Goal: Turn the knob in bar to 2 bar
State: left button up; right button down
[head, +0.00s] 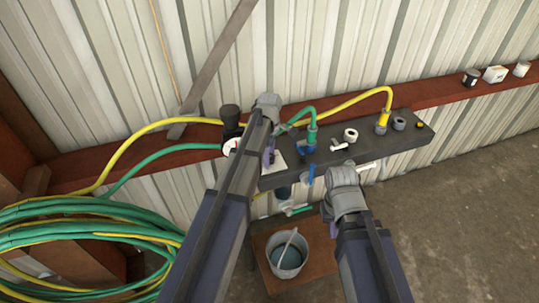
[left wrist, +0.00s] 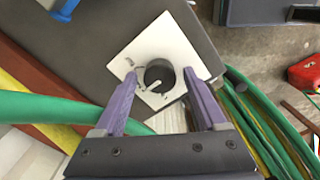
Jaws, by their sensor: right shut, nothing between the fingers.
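A dark round knob (left wrist: 160,75) stands on a white square plate (left wrist: 135,55) at the end of a grey bench top. Faint dark marks show on the plate around it; they are too small to read. My left gripper (left wrist: 160,74) has its purple fingers on either side of the knob, with a gap to each side. In the head view the left gripper (head: 269,153) is over the white plate (head: 275,166), and my arm hides the knob. My right gripper (head: 343,200) is shut and empty in front of the bench; its fingers are mostly hidden behind its wrist.
The grey bench (head: 400,148) carries a green hose fitting (head: 312,134), a yellow fitting (head: 382,122) and white-handled valves. A dark cylinder (head: 231,115) stands left of my left gripper. A bucket (head: 287,258) stands below. Coiled hoses (head: 90,240) hang at left.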

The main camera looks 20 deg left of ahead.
dwell(0.3)
pick_arm(q)
notch_tip(320, 180, up, 8)
jog(key=p, duration=0.8)
jog(key=shift+f, duration=0.15)
jog(key=s+d+f+m+b, duration=0.1)
jog(key=s+d+m, duration=0.3)
jog(key=s+m, duration=0.3)
jog(key=s+d+f+m+b, duration=0.1)
jog(key=s+d+m, duration=0.4)
jog(key=s+m, duration=0.2)
jog(key=s+d+f+m+y+b, duration=0.1)
jog(key=s+d+m+b, duration=0.1)
jog(key=s+d+m, duration=0.2)
jog(key=shift+s+d+f+m, duration=0.15)
jog(key=shift+s+m, duration=0.8)
jog(key=shift+s, duration=0.65)
jog(key=shift+s+d+f+m, duration=0.15)
jog(key=shift+s+m, duration=0.8)
jog(key=shift+s, duration=0.65)
jog(key=shift+a, duration=0.1)
